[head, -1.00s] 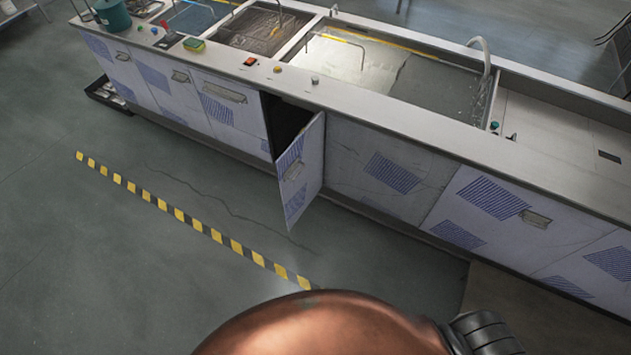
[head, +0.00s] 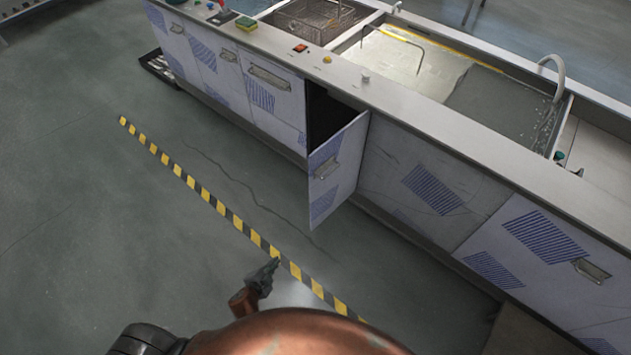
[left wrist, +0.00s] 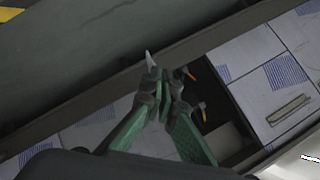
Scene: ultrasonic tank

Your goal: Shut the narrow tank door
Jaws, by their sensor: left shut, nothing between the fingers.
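The narrow tank door (head: 338,172) is a pale panel with blue striped patches and a small handle (head: 327,167). It stands swung outward from the tank front, hinged on its right side, beside a dark opening (head: 322,116). My left gripper (head: 272,264) is low in the head view, left of and nearer than the door, and apart from it. In the left wrist view its green fingers (left wrist: 163,78) are shut and empty. A dark opening (left wrist: 203,92) with small coloured things inside shows beyond them. My right gripper is in neither view.
The long tank counter (head: 420,110) runs from upper left to lower right, with basins and a curved tap on top. A black and yellow floor strip (head: 208,198) crosses the floor before it. A low dark tray (head: 160,68) lies at the far left. The floor between strip and counter is clear.

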